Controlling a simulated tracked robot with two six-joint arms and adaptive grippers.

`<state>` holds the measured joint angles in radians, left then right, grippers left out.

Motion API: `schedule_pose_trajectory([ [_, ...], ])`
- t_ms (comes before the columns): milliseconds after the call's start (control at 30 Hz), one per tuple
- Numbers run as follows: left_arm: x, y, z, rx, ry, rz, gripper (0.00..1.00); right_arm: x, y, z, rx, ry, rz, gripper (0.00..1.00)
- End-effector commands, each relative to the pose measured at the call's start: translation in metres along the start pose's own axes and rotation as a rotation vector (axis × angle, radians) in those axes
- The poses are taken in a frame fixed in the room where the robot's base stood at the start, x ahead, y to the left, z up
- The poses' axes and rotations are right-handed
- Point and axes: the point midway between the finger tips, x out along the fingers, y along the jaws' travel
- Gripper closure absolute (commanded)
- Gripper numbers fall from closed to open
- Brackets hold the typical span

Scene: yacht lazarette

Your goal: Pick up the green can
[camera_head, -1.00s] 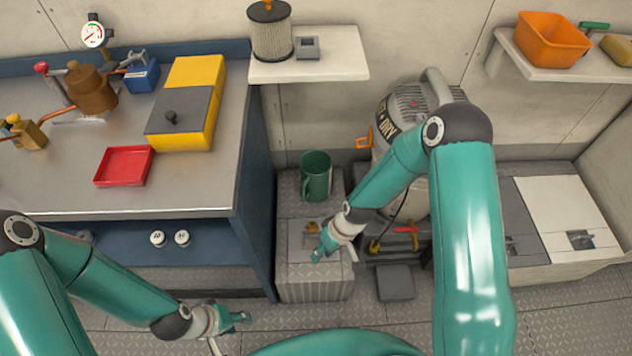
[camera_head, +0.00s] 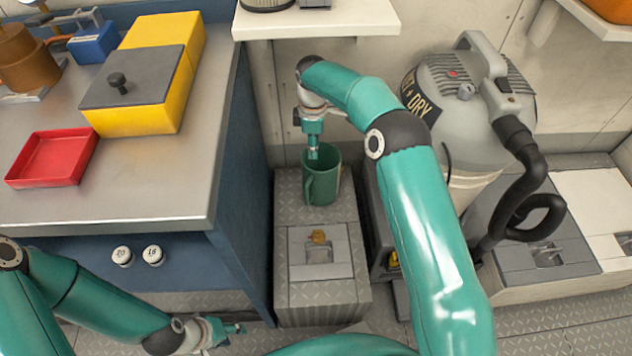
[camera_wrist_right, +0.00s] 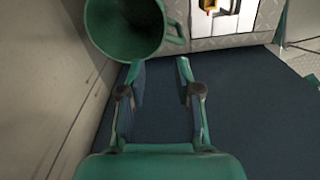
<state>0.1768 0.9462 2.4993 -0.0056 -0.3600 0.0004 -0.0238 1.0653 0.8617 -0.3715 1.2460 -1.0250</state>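The green can (camera_head: 321,178) is an open-topped, mug-like vessel with a side handle. It stands upright on a grey ridged locker top, beside the blue cabinet. My right gripper (camera_head: 313,152) points down just above and behind the can's rim in the head view. In the right wrist view the can (camera_wrist_right: 126,28) shows its open mouth at the upper left, its handle towards the right. There my right gripper's fingers (camera_wrist_right: 159,68) are spread with nothing between them, and the can lies beyond their tips. My left gripper (camera_head: 234,329) is low at the front, away from the can; its fingers are too small to read.
A white shelf (camera_head: 318,22) overhangs behind my right gripper. The blue cabinet (camera_head: 240,190) closes in on the can's left, and a grey vacuum (camera_head: 460,100) with a black hose stands to the right.

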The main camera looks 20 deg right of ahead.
Motion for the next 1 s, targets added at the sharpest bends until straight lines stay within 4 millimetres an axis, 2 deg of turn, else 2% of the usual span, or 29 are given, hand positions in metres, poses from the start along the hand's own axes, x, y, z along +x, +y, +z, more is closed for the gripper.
schedule_pose_trajectory([
  [33,0.005,-0.002,0.000,0.000,0.000,0.000,0.60,0.015,-0.001,0.004,0.005,-0.002,-0.004,0.67],
  [100,0.008,-0.003,0.000,0.000,0.000,0.000,0.60,0.031,-0.001,0.007,0.009,-0.002,-0.004,0.67],
  [300,0.014,-0.005,0.000,0.000,0.000,0.000,0.60,0.068,0.000,0.009,0.015,0.000,-0.002,0.67],
  [667,0.019,-0.007,0.000,0.000,0.000,0.000,0.60,0.093,0.000,0.012,0.017,0.001,-0.001,0.67],
  [900,0.028,-0.010,0.000,0.000,0.000,0.000,0.60,0.127,-0.002,0.016,0.016,0.000,-0.002,0.67],
  [1000,0.029,-0.010,0.000,0.000,0.000,0.000,0.60,0.134,-0.001,0.016,0.017,0.001,0.000,0.67],
])
